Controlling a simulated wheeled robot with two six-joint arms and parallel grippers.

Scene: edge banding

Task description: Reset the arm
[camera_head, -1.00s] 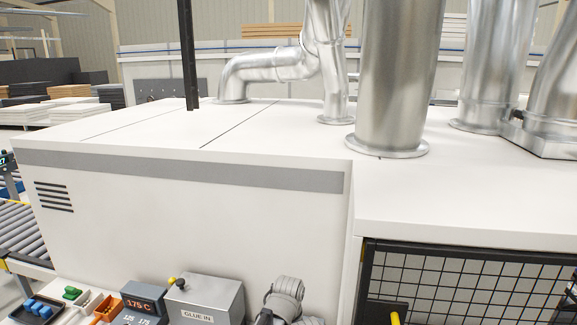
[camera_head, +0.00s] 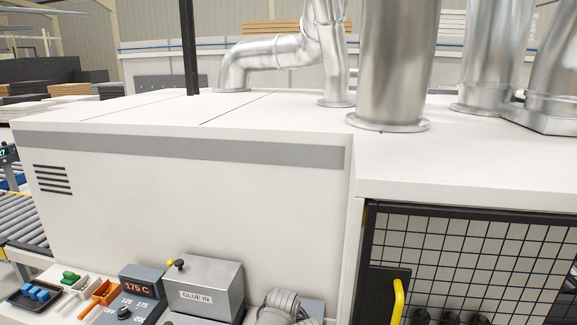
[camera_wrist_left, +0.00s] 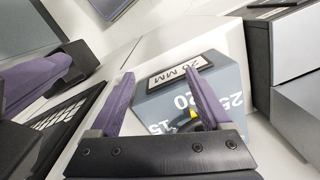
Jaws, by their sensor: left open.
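My left gripper (camera_wrist_left: 160,77) fills the lower part of the left wrist view, its two purple fingers spread apart with nothing held between them. Behind the fingers is a tilted grey selector box (camera_wrist_left: 210,68) with a "25 MM" display, printed numbers and a partly hidden black and yellow knob. Another purple, finger-like part (camera_wrist_left: 38,78) with dark ends shows at the left of that view. It looks like my other gripper, but its jaws cannot be made out. In the head view, a grey rounded part (camera_head: 281,303), apparently my arm, shows at the bottom edge; no gripper shows there.
The white machine housing (camera_head: 180,185) fills the head view's middle, with metal ducts (camera_head: 398,65) on top. A mesh door (camera_head: 470,260) with a yellow handle (camera_head: 398,300) stands right.

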